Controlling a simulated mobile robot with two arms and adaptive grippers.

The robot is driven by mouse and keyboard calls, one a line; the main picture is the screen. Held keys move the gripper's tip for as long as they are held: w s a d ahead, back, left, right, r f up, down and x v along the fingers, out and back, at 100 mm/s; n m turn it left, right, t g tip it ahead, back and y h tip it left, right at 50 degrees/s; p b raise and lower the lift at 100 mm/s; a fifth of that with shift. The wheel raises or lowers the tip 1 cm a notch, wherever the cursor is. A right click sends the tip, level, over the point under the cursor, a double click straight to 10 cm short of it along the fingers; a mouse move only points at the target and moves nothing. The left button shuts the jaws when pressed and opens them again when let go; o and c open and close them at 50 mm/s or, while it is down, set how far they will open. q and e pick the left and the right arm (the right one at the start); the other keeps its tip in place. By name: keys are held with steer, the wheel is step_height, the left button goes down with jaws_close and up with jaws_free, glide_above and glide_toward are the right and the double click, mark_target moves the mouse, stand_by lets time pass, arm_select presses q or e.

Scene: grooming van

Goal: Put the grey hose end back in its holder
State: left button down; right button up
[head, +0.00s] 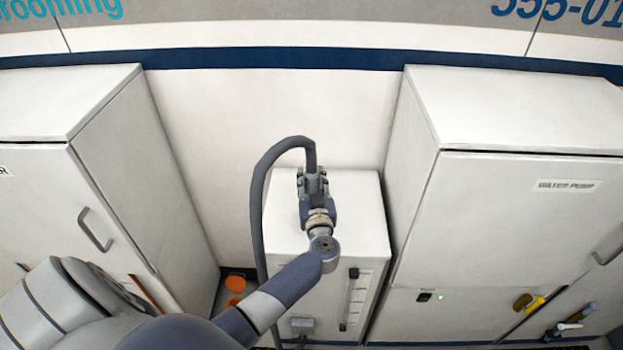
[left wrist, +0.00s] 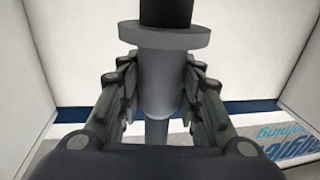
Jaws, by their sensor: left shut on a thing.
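My left gripper (head: 313,184) is shut on the grey hose end (left wrist: 160,85). In the left wrist view the hose end is a grey cylinder with a wider collar, and the gripper's two fingers (left wrist: 159,95) press on it from both sides. The dark grey hose (head: 262,190) rises from the gripper, arches left and hangs down along the left side of a low white cabinet (head: 355,215). The gripper appears in front of or above this cabinet's top; the gap cannot be told. I cannot make out the holder for certain. My right gripper is not in view.
A tall white cabinet (head: 60,105) stands at left and another (head: 520,110) at right. The right one has yellow-handled (head: 535,304) and white-handled (head: 570,326) valves low down. Orange round things (head: 235,283) lie on the floor between the left and low cabinets.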

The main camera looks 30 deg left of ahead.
mark_target(311, 192)
arm_select(q)
steer(key=shift+f, duration=0.15)
steer(key=shift+f+b, duration=0.5)
steer(key=shift+f, duration=1.4)
stand_by(0.4)
steer(key=c, duration=1.1)
jaws_free()
steer(key=shift+o, duration=0.2)
steer(key=shift+f, duration=0.15)
steer(key=v, duration=1.2)
